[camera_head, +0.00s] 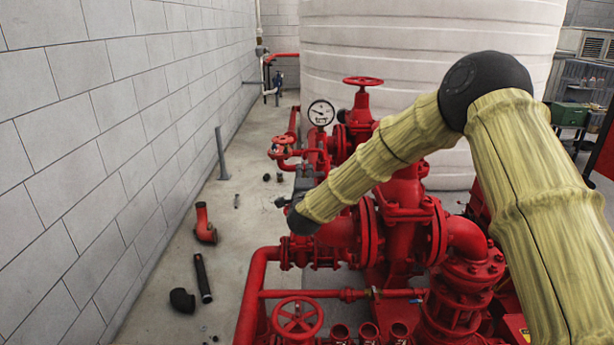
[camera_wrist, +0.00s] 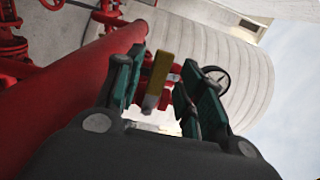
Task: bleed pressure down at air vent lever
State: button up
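A yellow lever with a grey end (camera_wrist: 160,72), which looks like the air vent lever, shows between the fingers in the wrist view. My gripper (camera_wrist: 153,84) is open, with one green-padded finger on each side of the lever. Gaps show on both sides, so I see no grip on it; its exact depth between the fingers is unclear. In the head view my yellow-sleeved arm reaches left over the red pump piping, and its dark wrist end is beside the pipes. The lever cannot be made out there.
A thick red pipe (camera_wrist: 75,95) runs close along the left of my gripper in the wrist view. A pressure gauge (camera_head: 321,112) and a red handwheel (camera_head: 363,81) stand beyond the arm. Loose pipe pieces (camera_head: 203,278) lie on the floor by the block wall (camera_head: 95,130).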

jog(key=shift+w+f, duration=0.15)
jog(key=shift+w, duration=0.05)
jog(key=shift+s, duration=0.2)
jog(key=c, duration=0.5)
grip_shut()
